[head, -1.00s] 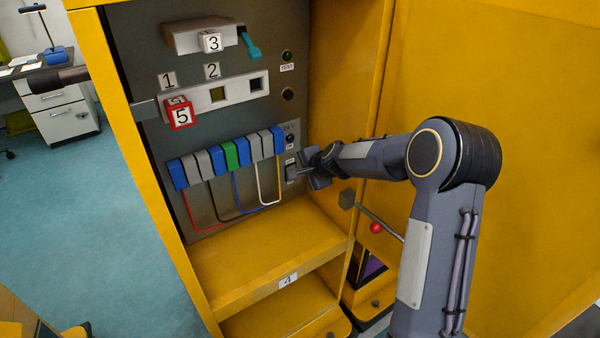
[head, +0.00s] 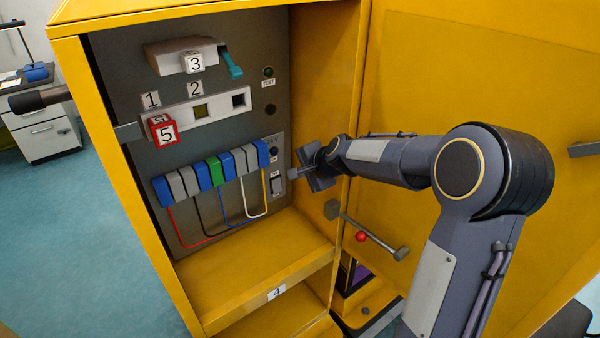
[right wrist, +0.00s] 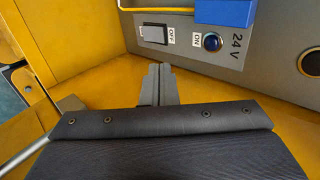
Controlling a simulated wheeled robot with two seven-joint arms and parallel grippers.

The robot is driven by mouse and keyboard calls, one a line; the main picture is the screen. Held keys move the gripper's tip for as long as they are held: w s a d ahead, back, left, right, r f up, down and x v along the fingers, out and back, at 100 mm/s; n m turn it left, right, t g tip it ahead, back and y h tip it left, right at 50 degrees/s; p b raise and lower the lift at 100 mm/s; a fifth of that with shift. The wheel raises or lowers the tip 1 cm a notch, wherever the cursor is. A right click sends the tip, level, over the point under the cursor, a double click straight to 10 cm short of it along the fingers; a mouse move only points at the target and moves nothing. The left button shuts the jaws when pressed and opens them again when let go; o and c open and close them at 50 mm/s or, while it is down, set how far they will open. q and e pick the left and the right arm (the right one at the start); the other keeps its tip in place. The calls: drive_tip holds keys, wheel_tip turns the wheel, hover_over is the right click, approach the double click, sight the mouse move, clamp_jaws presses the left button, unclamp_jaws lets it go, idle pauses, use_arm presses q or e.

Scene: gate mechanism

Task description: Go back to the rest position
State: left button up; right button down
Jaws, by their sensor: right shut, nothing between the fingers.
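My right gripper (head: 296,174) is shut and empty. In the head view it is inside the yellow cabinet (head: 225,285), just right of the rocker switch (head: 278,185) on the grey panel, apart from it. In the right wrist view the shut fingers (right wrist: 158,84) point at the panel, below the switch (right wrist: 154,34) marked OFF and the blue round button or lamp (right wrist: 212,42) marked ON, beside a 24V label. My left gripper is not in view.
A row of blue, grey and green blocks (head: 215,171) with coloured wires is left of the switch. A lever with a red ball (head: 361,237) sits below my right arm. The open yellow door (head: 470,75) is at right. Numbered blocks (head: 163,131) are on the upper panel.

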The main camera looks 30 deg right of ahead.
idle(0.3)
drive_tip(key=s+a+r+n+g+y+p, duration=0.1)
drive_tip(key=s+a+r+n, duration=0.15)
drive_tip(key=s, duration=0.55)
drive_tip(key=s+a+r+n+g+y, duration=0.1)
drive_tip(key=s+a+n, duration=0.3)
drive_tip(key=s, duration=0.5)
drive_tip(key=s+a+r+n+y+p, duration=0.1)
drive_tip(key=s+a+r+n, duration=0.2)
drive_tip(key=s, duration=0.5)
drive_tip(key=s+a+f+n+g, duration=0.2)
drive_tip(key=s+f+n, duration=0.3)
drive_tip(key=s, duration=0.4)
drive_tip(key=shift+s+a+h, duration=0.2)
drive_tip(key=shift+s+h, duration=0.1)
drive_tip(key=shift+s, duration=0.05)
